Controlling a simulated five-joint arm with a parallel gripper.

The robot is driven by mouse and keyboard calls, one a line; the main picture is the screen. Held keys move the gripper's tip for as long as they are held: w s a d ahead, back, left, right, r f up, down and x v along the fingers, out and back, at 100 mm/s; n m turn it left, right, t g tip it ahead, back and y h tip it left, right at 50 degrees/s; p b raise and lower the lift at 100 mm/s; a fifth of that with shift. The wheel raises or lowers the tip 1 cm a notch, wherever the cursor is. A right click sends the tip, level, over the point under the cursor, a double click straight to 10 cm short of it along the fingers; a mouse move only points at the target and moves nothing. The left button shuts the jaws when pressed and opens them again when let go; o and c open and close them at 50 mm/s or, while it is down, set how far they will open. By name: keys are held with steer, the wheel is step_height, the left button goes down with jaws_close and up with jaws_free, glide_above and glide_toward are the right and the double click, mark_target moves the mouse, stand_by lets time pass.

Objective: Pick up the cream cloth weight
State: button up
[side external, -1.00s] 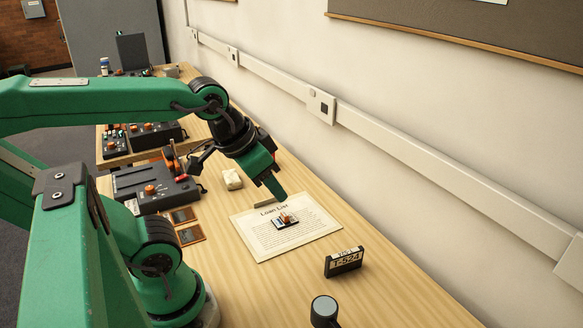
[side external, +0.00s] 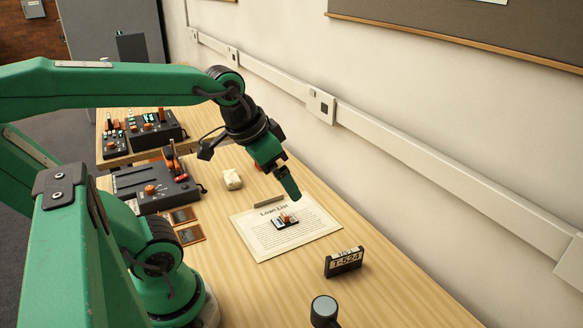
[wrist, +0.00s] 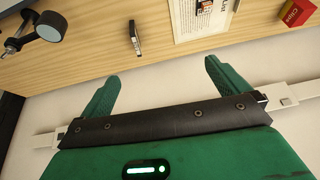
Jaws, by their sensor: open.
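The cream cloth weight (side external: 232,179) is a small pale block on the wooden table in the side external view, left of my gripper and beyond the top edge of the printed sheet. It does not show in the wrist view. My gripper (side external: 294,192) is open and empty, apart from the weight, above the sheet's far right side towards the wall. In the wrist view its two green fingers (wrist: 160,76) stand wide apart with nothing between them, facing the pale wall and table edge.
The "Loan List" sheet (side external: 262,240) lies with a small item (side external: 285,222) on it. A black T-524 label block (side external: 343,262) stands nearer. A dark equipment box (side external: 140,190) is left of the weight. A red clips box (wrist: 296,14) shows in the wrist view. The wall (side external: 430,110) bounds the right.

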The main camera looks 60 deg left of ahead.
steer(key=w+a+g, duration=0.2)
steer(key=w+a, duration=0.4)
steer(key=a, duration=0.2)
steer(key=m+g, duration=0.1)
steer(key=g, duration=0.2)
glide_above(231, 175)
steer(key=d, duration=0.1)
step_height(231, 175, down, 17)
steer(key=shift+r, duration=0.2)
steer(key=shift+s+a+f, duration=0.3)
steer(key=shift+a+f, duration=0.05)
steer(key=shift+f, duration=1.3)
steer(key=shift+f, duration=0.1)
steer(key=shift+w+f, duration=0.15)
steer(key=shift+f, duration=1.1)
steer(key=shift+w+f, duration=0.15)
steer(key=shift+f, duration=1.05)
steer(key=shift+c, duration=0.2)
